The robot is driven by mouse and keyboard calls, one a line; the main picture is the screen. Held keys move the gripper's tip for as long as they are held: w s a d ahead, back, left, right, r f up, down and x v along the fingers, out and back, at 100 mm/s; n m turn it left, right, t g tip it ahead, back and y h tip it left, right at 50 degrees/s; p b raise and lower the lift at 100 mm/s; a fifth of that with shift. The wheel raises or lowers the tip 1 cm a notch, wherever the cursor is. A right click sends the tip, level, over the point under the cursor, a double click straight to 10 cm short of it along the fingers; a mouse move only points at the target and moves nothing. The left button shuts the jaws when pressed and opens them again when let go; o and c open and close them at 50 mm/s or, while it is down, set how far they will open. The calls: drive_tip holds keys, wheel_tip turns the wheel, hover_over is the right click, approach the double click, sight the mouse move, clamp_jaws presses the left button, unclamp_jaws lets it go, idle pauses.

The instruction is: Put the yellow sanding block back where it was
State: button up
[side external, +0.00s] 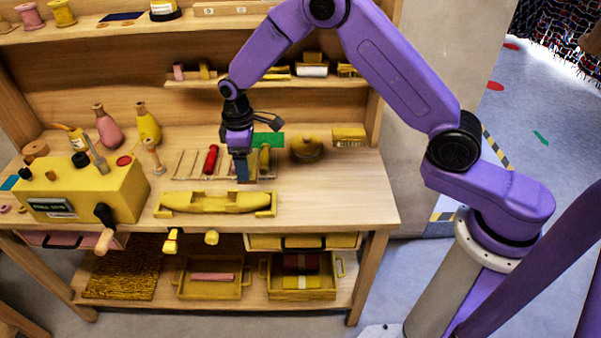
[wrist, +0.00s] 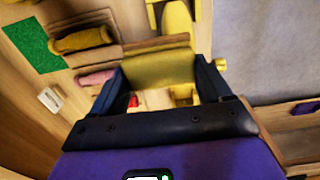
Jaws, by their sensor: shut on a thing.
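My gripper (side external: 242,178) is low over the middle of the workbench, behind the long yellow cradle. In the wrist view, its two dark blue fingers (wrist: 160,66) are shut on a yellow block, which I take to be the yellow sanding block (wrist: 158,72). The block spans the gap between the fingers. In the side view the fingers hide most or all of the block, and I cannot tell whether it touches the bench.
A wooden rack with a red roller (side external: 211,158) stands left of my gripper. The yellow cradle (side external: 215,204) lies in front. A yellow machine (side external: 85,190) stands left. The bench's front right is clear.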

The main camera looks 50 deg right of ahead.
drive_tip(key=s+d+r, duration=0.2)
drive_tip(key=s+d, duration=0.9)
drive_tip(key=d, duration=0.2)
drive_tip(key=s+d+r, duration=0.2)
drive_tip(key=s+d, duration=0.9)
drive_tip(key=d, duration=0.2)
drive_tip(key=w+d+f, duration=0.1)
drive_tip(key=w+f, duration=0.2)
drive_tip(key=w, duration=0.1)
drive_tip(key=w+d+f, duration=0.1)
drive_tip(key=w+f, duration=0.2)
drive_tip(key=w, duration=0.1)
drive_tip(key=w+d+f, duration=0.1)
drive_tip(key=w+f, duration=0.2)
drive_tip(key=w, duration=0.2)
drive_tip(key=shift+w+d+f, duration=0.1)
drive_tip(key=shift+d, duration=0.25)
drive_tip(key=shift+w+f, duration=0.15)
drive_tip(key=shift+f, duration=0.1)
drive_tip(key=shift+w+f, duration=0.1)
drive_tip(key=shift+f, duration=1.45)
drive_tip(key=shift+f, duration=0.1)
drive_tip(key=o, duration=1.1)
drive_tip(key=shift+c, duration=0.2)
